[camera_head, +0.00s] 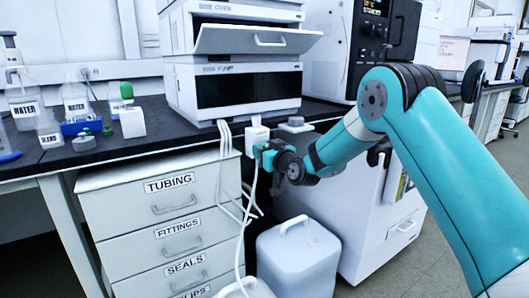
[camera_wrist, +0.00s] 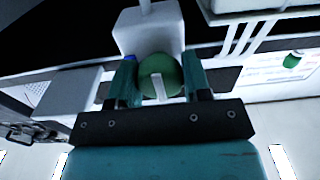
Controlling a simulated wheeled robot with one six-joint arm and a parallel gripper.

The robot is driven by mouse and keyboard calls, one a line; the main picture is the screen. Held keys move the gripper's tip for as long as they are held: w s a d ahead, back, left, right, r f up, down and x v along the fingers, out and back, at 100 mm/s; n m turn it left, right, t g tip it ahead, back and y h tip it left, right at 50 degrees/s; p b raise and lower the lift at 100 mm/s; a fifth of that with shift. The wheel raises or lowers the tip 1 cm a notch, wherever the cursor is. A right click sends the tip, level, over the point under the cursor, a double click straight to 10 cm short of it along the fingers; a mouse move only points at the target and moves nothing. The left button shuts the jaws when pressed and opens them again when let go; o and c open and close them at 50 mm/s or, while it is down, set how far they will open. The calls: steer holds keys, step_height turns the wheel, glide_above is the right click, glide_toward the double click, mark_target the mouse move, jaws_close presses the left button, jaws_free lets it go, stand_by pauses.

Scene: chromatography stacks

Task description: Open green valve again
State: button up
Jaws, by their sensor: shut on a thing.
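The green valve (camera_wrist: 172,72) is a round green knob with a white bar that stands close to vertical in the wrist view. It sits on the front of a white block (camera_wrist: 150,28), which also shows at the bench edge in the head view (camera_head: 256,133). My gripper (camera_wrist: 160,82) has one finger on each side of the knob and is shut on it. In the head view my gripper (camera_head: 263,152) reaches the front of the white block, and the knob is mostly hidden there.
White tubes (camera_head: 224,140) hang from the bench edge beside the block, in front of the labelled drawers (camera_head: 172,208). A white jug (camera_head: 300,260) stands on the floor below my gripper. The oven and pump stack (camera_head: 235,88) stands behind.

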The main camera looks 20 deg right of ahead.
steer(key=o, duration=0.9)
steer(key=b+v, duration=0.3)
steer(key=v, duration=1.4)
steer(key=shift+s+b, duration=0.25)
steer(key=shift+b, duration=0.15)
